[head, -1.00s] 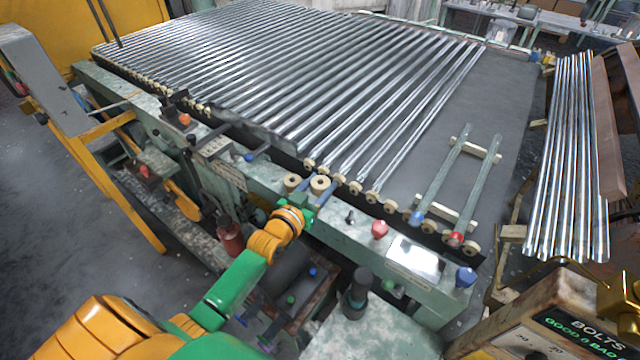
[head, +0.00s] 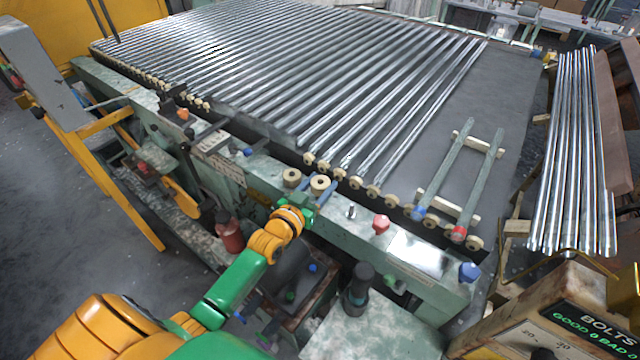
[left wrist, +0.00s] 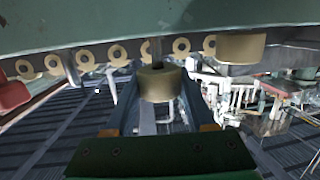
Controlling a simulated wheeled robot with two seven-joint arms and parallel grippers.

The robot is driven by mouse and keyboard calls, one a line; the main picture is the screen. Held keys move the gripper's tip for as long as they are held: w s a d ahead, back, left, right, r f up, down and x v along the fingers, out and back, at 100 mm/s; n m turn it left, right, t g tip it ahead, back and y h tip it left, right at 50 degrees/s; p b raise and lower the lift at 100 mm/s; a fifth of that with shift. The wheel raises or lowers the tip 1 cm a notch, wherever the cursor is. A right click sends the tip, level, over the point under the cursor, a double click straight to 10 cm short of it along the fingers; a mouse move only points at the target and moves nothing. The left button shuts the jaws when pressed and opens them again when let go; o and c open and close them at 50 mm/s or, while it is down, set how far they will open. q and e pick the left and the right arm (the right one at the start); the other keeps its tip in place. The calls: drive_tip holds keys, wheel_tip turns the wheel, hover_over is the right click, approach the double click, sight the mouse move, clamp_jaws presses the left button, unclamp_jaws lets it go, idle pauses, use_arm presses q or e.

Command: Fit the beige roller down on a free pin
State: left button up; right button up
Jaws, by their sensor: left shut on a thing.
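The beige roller (head: 320,183) is held upright in my left gripper (head: 312,192) over the green machine's front rail (head: 345,230). In the left wrist view, the roller (left wrist: 160,86) sits between the two fingers of the left gripper (left wrist: 160,100). A thin pin (left wrist: 155,50) shows between the rail surface and this roller, in line with it. The roller is apart from the surface; whether the pin has entered its hole is hidden. A second beige roller (head: 292,178) stands beside it on the rail and also shows in the wrist view (left wrist: 241,48). My right gripper is out of view.
A dark short peg (head: 351,212), a red knob (head: 381,224) and a blue knob (head: 469,272) stand farther right along the rail.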

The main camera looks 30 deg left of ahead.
use_arm(q)
drive_tip(key=shift+f+b, duration=1.15)
drive_tip(key=shift+f, duration=0.3)
drive_tip(key=o, duration=1.4)
drive_tip(key=shift+r, duration=0.1)
drive_tip(key=s, duration=0.4)
drive_tip(key=s+r, duration=0.1)
drive_tip(key=s, duration=0.2)
